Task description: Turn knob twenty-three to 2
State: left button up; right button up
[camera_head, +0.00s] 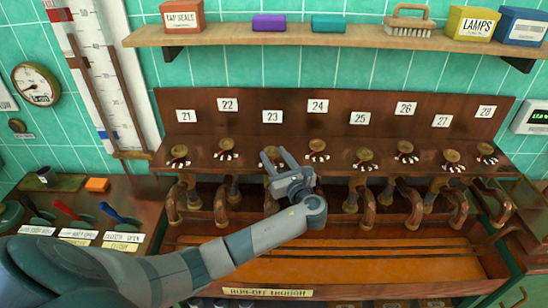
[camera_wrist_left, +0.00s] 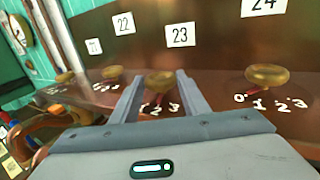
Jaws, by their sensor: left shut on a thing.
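Knob twenty-three (camera_wrist_left: 160,79) is a round brass knob below the white 23 label (camera_wrist_left: 180,35) on the brown wooden panel. The numbers 1, 2 and 3 show under it in the left wrist view; its 0 is hidden behind a finger. A bit of red pointer shows below the knob, but I cannot tell exactly which number it points to. My left gripper (camera_head: 275,156) is at this knob, with one finger on each side, shut on it. In the head view the gripper mostly covers the knob. My right gripper is not in view.
Brass knob 24 (camera_head: 317,146) stands close to the right, its red pointer towards 0 in the left wrist view. Knob 22 (camera_head: 226,145) stands to the left. Copper spouts (camera_head: 360,200) hang below, above the run-off trough (camera_head: 370,268). A shelf (camera_head: 330,38) runs above.

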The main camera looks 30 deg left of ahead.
pick_arm(q)
jog(key=shift+r, duration=0.1)
dwell(0.3)
jog(key=o, duration=1.1)
jog(key=shift+c, duration=0.2)
jog(key=shift+s+d+f+b, duration=0.2)
jog(key=shift+s+d+b, duration=0.1)
jog(key=shift+d, duration=0.2)
jog(key=b+v, duration=0.5)
jog(key=v, duration=1.1)
jog(key=shift+d+b, duration=0.15)
jog(key=shift+b, duration=0.15)
jog(key=shift+w, duration=0.1)
